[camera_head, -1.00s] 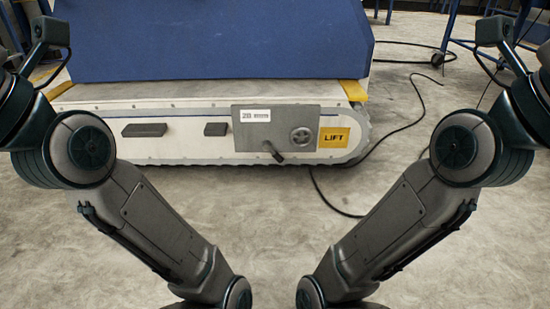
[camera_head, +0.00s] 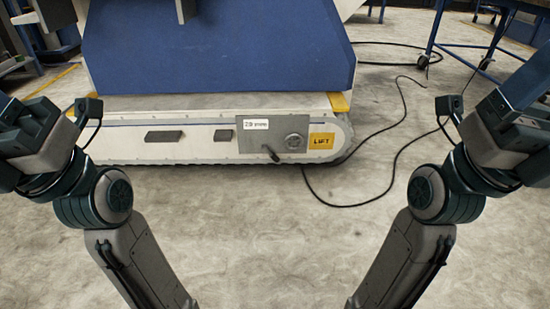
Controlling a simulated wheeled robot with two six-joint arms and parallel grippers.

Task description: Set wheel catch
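A grey panel (camera_head: 255,147) is set in the side of a low white machine base (camera_head: 190,118). A small dark lever (camera_head: 271,153) sticks out at the panel's lower edge, angled downward. A round grey knob (camera_head: 293,142) is on the panel's right part. I cannot tell which part is the wheel catch. What looks like my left gripper body (camera_head: 35,125) is at the left edge, and my right one (camera_head: 515,128) is at the right edge. Both are far from the panel. Their fingertips cannot be made out, and nothing held shows.
A yellow LIFT label (camera_head: 321,142) is right of the panel. A blue housing (camera_head: 215,50) rises above the base. A black cable (camera_head: 385,160) lies on the floor to the right. A blue-legged table (camera_head: 475,50) stands at the back right. The floor before the base is clear.

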